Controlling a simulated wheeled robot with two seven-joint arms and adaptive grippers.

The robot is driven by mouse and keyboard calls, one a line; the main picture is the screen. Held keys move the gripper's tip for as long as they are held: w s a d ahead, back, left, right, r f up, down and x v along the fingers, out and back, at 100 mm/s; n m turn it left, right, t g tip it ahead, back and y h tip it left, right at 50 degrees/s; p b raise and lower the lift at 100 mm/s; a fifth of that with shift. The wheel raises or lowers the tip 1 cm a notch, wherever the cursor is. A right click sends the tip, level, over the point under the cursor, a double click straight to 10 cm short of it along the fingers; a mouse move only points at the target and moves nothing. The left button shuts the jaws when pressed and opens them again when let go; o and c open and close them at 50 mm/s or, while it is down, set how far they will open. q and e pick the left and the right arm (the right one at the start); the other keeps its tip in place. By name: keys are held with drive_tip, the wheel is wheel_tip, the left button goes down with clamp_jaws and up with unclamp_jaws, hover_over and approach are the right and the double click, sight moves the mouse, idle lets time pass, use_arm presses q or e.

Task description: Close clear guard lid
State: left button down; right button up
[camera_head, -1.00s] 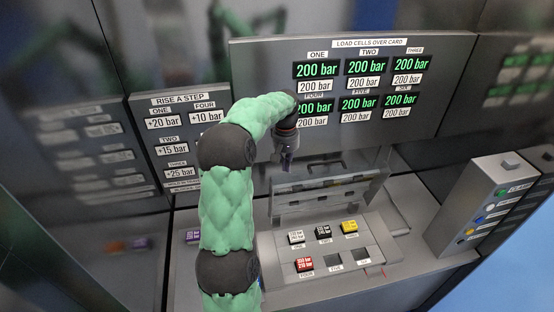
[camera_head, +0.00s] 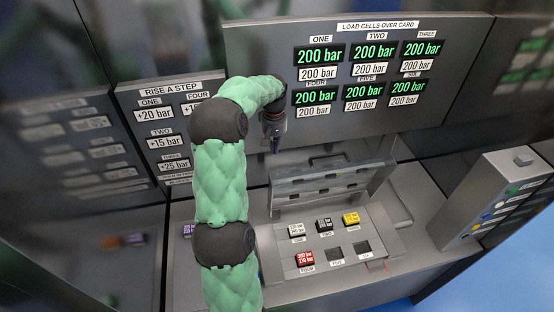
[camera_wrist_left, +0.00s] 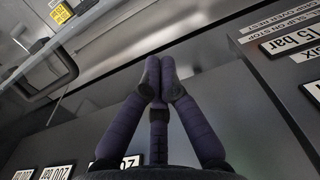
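The clear guard lid (camera_head: 325,184) stands raised, hinged at the back of the panel of tubs, with a handle-like bar behind it. Under it the panel (camera_head: 312,285) holds a white tub, a black tub, a yellow tub (camera_head: 351,218) and a red tub (camera_head: 305,259), and two empty sockets. My left gripper (camera_head: 276,146) is above and left of the raised lid, apart from it, pointing down. In the left wrist view its dark fingers (camera_wrist_left: 158,75) meet at the tips with nothing between them. My right gripper is not in view.
A board with green "200 bar" displays (camera_head: 374,92) rises behind the lid. A "Rise a step" label board (camera_head: 165,140) stands at left. A grey box with coloured buttons (camera_head: 496,203) stands at right. A purple block (camera_head: 189,230) is left of my arm.

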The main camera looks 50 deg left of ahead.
use_arm(q)
drive_tip(key=shift+s+d+f+p, duration=0.2)
drive_tip(key=shift+s+d+f, duration=0.2)
drive_tip(key=shift+d, duration=0.25)
drive_tip(key=shift+s+d+f+p, duration=0.15)
drive_tip(key=shift+s+d+f, duration=0.1)
drive_tip(key=shift+d+f, duration=0.3)
drive_tip(key=shift+s+d+f+p, duration=0.2)
drive_tip(key=shift+s+d+f, duration=0.15)
drive_tip(key=shift+d, duration=0.35)
